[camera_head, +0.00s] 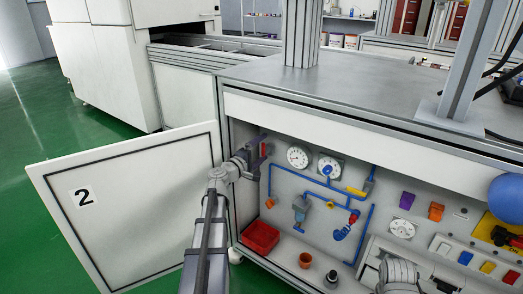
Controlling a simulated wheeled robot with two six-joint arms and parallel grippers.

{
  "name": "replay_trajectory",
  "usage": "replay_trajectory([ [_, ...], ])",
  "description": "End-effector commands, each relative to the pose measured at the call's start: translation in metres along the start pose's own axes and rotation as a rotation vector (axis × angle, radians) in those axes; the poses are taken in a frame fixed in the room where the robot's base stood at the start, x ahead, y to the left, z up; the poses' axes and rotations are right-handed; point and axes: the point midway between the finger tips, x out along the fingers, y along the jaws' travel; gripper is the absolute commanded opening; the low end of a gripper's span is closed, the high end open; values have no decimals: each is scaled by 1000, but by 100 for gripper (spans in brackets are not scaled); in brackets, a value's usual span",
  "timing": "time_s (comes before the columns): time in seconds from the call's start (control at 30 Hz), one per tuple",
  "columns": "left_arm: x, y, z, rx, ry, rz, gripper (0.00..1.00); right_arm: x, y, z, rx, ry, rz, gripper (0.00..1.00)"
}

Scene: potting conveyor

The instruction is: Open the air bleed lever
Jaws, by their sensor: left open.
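My left gripper (256,153) is open at the upper left of the panel inside the open cabinet. A small red part (265,149) shows at its fingertips; I cannot tell whether they touch it. Blue pipes on the panel carry a yellow lever (357,191), an orange handle (269,203) and a red and blue fitting (342,232). I cannot tell which part is the air bleed lever. A grey link of my right arm shows at the bottom right; its fingertips do not show.
The cabinet door (150,213), marked 2, stands open on the left. Two round gauges (298,157) sit right of the left gripper. A red bin (260,237), an orange cup (305,260) and a dark knob (331,277) are low in the cabinet. The worktop (350,95) overhangs the panel.

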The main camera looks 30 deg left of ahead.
Motion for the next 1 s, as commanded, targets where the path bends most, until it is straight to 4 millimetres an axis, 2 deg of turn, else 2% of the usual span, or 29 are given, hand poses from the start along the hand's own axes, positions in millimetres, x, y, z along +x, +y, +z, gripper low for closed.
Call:
replay_trajectory([
  [0.17, -6, 0, 0, 0, 1, 0, 100, 0, 0, 0, 0, 0, 0, 50],
  [0.4, -46, 0, 1, 0, 3, 0, 100, 0, 0, 0, 0, 0, 0, 50],
  [0.6, -70, 0, 1, 0, 1, 0, 100, 0, 0, 0, 0, 0, 0, 50],
  [0.73, -77, 0, 0, 0, 1, 0, 100, 0, 0, 0, 0, 0, 0, 50],
  [1.0, -78, 0, 0, 0, 0, 0, 100, 0, 0, 0, 0, 0, 0, 50],
])
